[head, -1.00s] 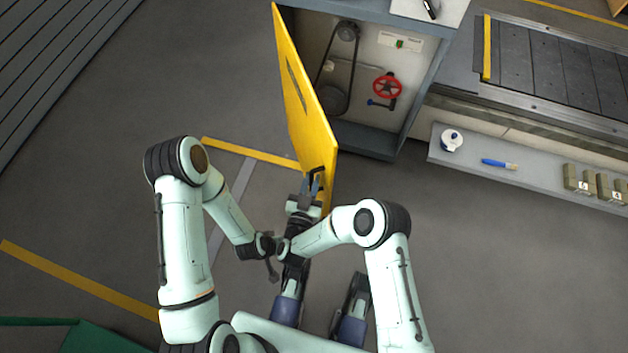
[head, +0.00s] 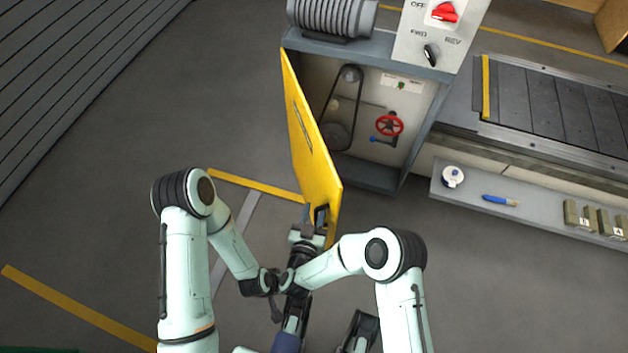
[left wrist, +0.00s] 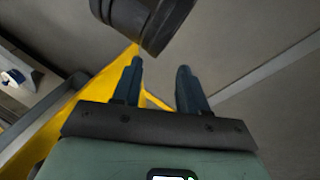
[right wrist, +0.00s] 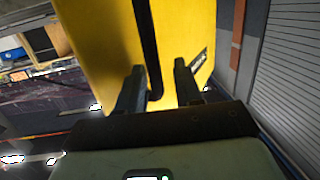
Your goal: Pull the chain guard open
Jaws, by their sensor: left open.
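The yellow chain guard (head: 318,175) stands swung out from the left side of the grey cabinet, whose inside with belt and pulleys (head: 340,110) is visible. My right gripper (head: 316,212) is at the dark handle (head: 322,216) near the guard's free edge. In the right wrist view, the handle (right wrist: 147,45) runs down between the fingers of the right gripper (right wrist: 160,75), close to the left finger, with a gap at the other. My left gripper (left wrist: 160,70) is open and empty in its wrist view, with the yellow guard (left wrist: 80,105) to its left. I cannot make it out in the head view.
A red handwheel (head: 389,124) and a blue-handled lever (head: 385,139) are inside the cabinet. A slat conveyor (head: 560,105) and a shelf (head: 475,200) with a tape roll (head: 452,177) and blue marker (head: 498,200) lie right. Floor left of the guard is clear.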

